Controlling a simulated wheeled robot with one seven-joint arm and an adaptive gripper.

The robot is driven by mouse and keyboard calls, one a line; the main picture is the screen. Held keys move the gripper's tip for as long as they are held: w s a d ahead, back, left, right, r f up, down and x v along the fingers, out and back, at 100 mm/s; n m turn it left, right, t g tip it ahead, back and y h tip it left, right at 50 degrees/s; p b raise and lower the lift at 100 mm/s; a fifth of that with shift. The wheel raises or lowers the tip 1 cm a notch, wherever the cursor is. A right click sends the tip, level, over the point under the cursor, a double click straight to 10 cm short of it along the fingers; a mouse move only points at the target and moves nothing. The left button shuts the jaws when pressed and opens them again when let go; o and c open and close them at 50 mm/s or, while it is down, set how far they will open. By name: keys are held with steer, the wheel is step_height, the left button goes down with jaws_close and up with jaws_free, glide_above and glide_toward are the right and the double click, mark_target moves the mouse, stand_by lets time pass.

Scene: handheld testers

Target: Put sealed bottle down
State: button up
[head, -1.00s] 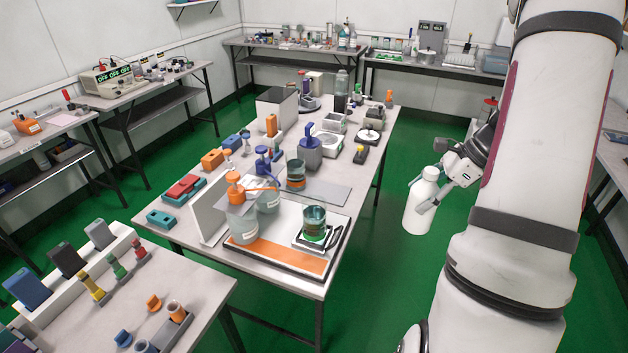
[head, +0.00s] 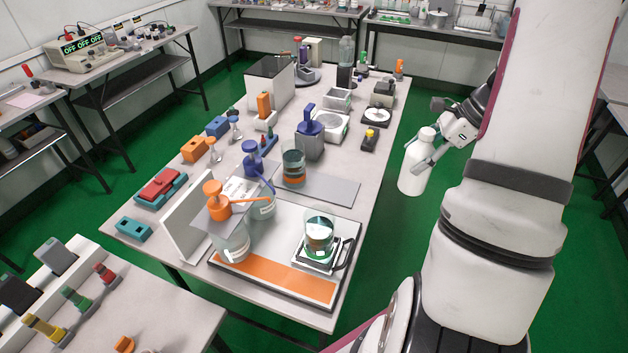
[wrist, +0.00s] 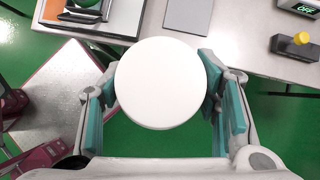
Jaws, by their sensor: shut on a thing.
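The sealed bottle (head: 413,165) is white with a white cap and hangs nearly upright, slightly tilted, to the right of the middle table in the head view. My gripper (head: 432,152) is shut on it near its upper part. In the wrist view the bottle's round white top (wrist: 160,83) sits between the two teal-padded fingers of my gripper (wrist: 165,95). The bottle is over the green floor, apart from the middle table (head: 345,215).
On the table's near end are an orange-and-white tray (head: 285,282) with pump bottles and a beaker on a small device (head: 318,240). A flat grey plate (head: 325,190) lies behind. A yellow-knobbed tester (head: 369,139) stands near the right edge. Bare tabletop shows along that edge.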

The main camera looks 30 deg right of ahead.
steer(key=w+f+b, duration=0.5)
steer(key=f+b, duration=0.1)
steer(key=f, duration=0.1)
steer(key=w+a+f, duration=0.4)
steer(key=w+a, duration=0.5)
steer(key=w, duration=0.3)
steer(key=shift+w+f, duration=0.2)
steer(key=shift+f, duration=0.1)
steer(key=shift+a+f, duration=0.1)
steer(key=o, duration=1.6)
